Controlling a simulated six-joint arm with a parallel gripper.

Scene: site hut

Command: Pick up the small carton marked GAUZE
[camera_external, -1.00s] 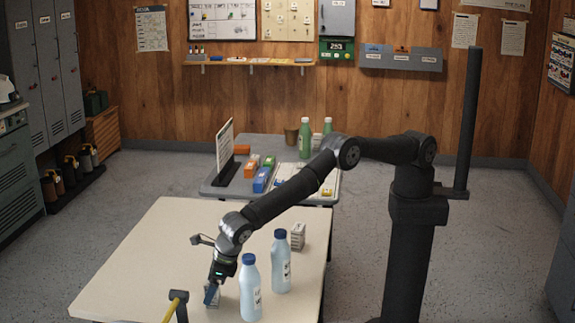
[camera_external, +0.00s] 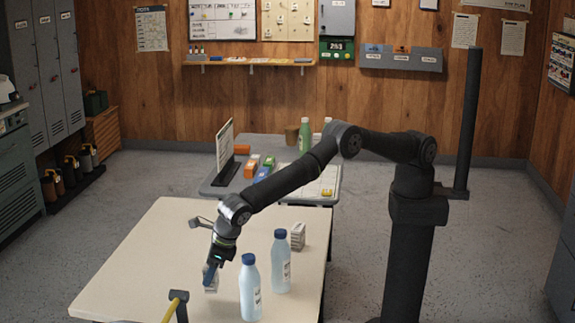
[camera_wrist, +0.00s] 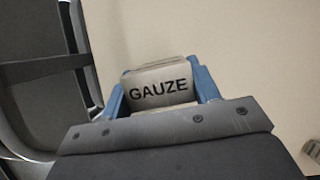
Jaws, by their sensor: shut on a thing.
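The small carton marked GAUZE (camera_wrist: 158,86) is pale with black letters and sits between the blue fingers of my gripper (camera_wrist: 160,92) in the wrist view. In the external view my gripper (camera_external: 211,276) points down over the pale table, shut on the carton (camera_external: 211,285), which is partly hidden by the fingers. The carton appears raised above the table top, though the exact gap is hard to tell.
Two pale blue bottles with blue caps stand right of my gripper, the nearer one (camera_external: 250,290) and the farther one (camera_external: 281,264). Another small carton (camera_external: 297,236) stands behind them. The left part of the light table (camera_external: 150,255) is clear. A grey table (camera_external: 215,189) holds several items behind.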

